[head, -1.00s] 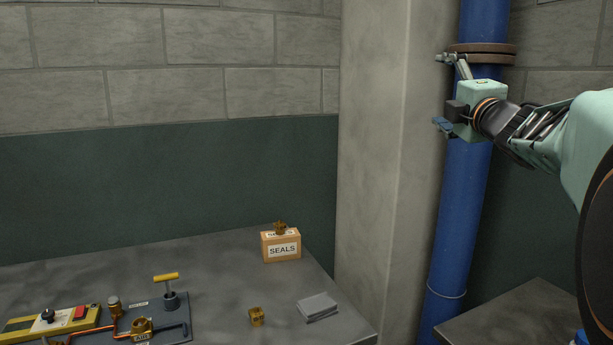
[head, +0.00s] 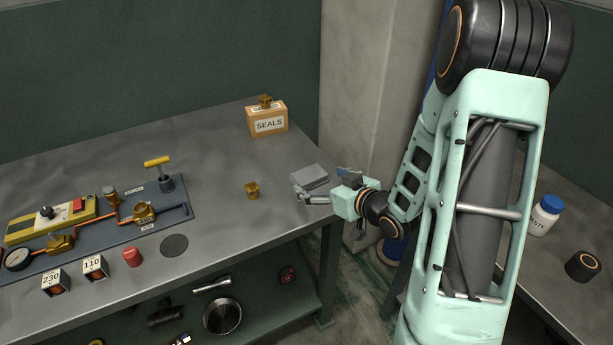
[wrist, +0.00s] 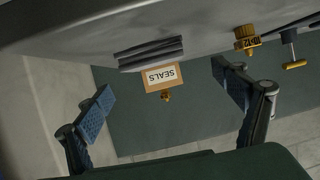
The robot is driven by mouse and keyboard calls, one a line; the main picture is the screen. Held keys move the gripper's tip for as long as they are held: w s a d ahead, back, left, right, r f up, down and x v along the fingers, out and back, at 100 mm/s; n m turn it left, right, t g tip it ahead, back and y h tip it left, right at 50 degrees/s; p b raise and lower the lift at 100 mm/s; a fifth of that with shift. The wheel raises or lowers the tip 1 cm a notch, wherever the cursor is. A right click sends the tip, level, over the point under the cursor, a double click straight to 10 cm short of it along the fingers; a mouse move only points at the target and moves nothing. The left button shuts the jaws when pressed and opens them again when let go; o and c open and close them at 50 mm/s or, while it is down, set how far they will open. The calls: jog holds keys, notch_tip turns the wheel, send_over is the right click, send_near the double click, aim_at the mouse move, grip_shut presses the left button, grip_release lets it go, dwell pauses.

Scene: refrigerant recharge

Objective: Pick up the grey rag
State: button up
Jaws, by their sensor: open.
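The grey rag (head: 309,175) is a folded, flat stack lying near the right edge of the metal workbench. In the wrist view the rag (wrist: 150,52) shows edge-on as dark layers, above the gap between my fingers. My gripper (head: 322,185) is at the bench's right edge, close beside the rag, with its fingers pointing left towards it. In the wrist view my gripper (wrist: 163,98) is wide open with nothing between its blue pads. I cannot tell whether a finger touches the rag.
A SEALS box (head: 268,120) stands behind the rag with a brass part on top. A small brass fitting (head: 252,190) stands left of the rag. A manifold board (head: 130,215) lies further left. A second table (head: 560,235) at right holds a white bottle (head: 544,214).

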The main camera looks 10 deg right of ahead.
aim_at(311, 175)
jog(key=x, duration=0.7)
jog(key=shift+w+d+f, duration=0.2)
jog(key=shift+w+d, duration=0.05)
jog(key=shift+d, duration=0.1)
jog(key=c, duration=1.2)
